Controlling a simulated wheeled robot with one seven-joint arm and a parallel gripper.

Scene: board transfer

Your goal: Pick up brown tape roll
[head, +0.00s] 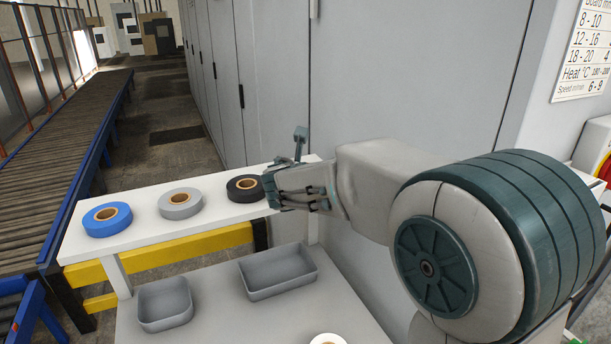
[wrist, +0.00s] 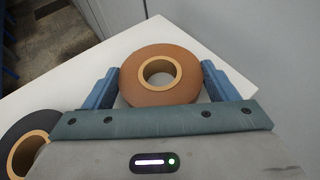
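The brown tape roll (wrist: 160,90) lies flat on the white shelf in the wrist view, with a tan core ring. My gripper (wrist: 160,84) is open around it, one blue finger on each side. The fingers look close to the roll's sides, and I cannot tell whether they touch it. In the head view my gripper (head: 284,172) is at the right end of the shelf, and the brown roll is hidden behind it.
A black roll (head: 245,188), a grey roll (head: 180,204) and a blue roll (head: 107,219) lie left of my gripper on the white shelf (head: 146,230). Two grey bins (head: 165,318) and a white roll (head: 327,340) are on the lower surface. Grey cabinets (head: 400,70) stand behind.

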